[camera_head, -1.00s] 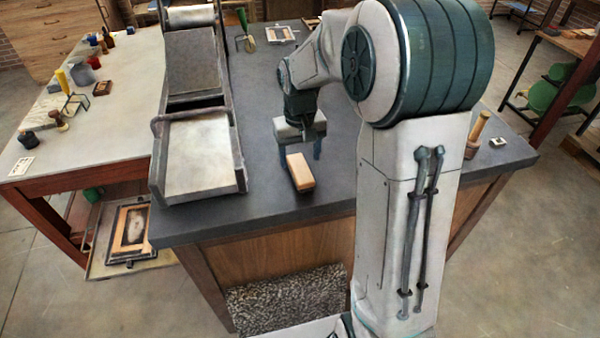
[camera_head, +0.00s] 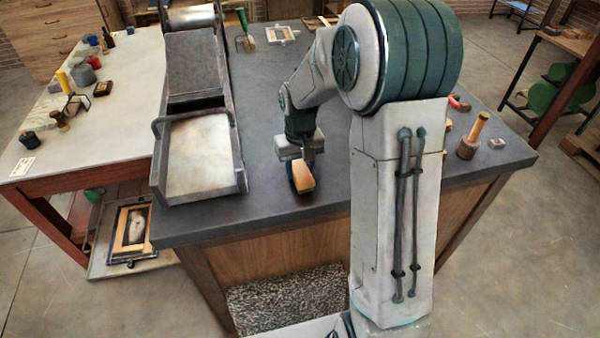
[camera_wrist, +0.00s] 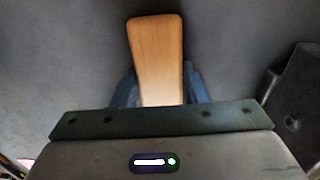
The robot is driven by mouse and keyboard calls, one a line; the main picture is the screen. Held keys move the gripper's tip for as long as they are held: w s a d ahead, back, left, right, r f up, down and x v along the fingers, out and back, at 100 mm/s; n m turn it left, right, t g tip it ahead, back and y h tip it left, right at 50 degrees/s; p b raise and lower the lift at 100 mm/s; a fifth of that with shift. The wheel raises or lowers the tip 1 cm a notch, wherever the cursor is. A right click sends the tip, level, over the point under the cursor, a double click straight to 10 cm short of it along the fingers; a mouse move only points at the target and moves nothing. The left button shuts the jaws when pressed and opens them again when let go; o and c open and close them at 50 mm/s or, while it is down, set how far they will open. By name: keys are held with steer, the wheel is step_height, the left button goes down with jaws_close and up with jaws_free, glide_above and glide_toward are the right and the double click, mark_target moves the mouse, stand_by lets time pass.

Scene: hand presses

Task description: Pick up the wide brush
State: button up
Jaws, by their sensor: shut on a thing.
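The wide brush shows as a flat, light wooden block (camera_head: 302,178) on the dark bench top, right of the press bed. My gripper (camera_head: 301,187) is down over it, with a finger on each side. In the wrist view the wooden piece (camera_wrist: 157,55) runs up from between the two blue fingers (camera_wrist: 160,92), which are shut on it. Its near end is hidden by my gripper body. I cannot see any bristles. I cannot tell whether it is clear of the bench.
A grey hand press with a pale bed (camera_head: 200,155) stands just left of my gripper. A mallet-like wooden tool (camera_head: 472,137) and a small block (camera_head: 497,143) lie at the bench's right. The dark bench top (camera_head: 262,100) behind my gripper is mostly clear.

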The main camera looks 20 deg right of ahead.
mark_target(299, 169)
steer(key=shift+r, duration=0.1)
steer(key=r, duration=0.4)
steer(key=shift+s+a+r+b, duration=0.1)
steer(key=shift+s+r+b, duration=0.1)
steer(key=shift+b, duration=0.15)
steer(key=s+a+r+b, duration=0.1)
steer(key=s+a+r, duration=0.2)
steer(key=s+r, duration=0.3)
steer(key=s, duration=0.4)
steer(key=shift+s+r, duration=0.2)
steer(key=shift+s, duration=0.2)
steer(key=o, duration=0.4)
steer(key=shift+c, duration=1.2)
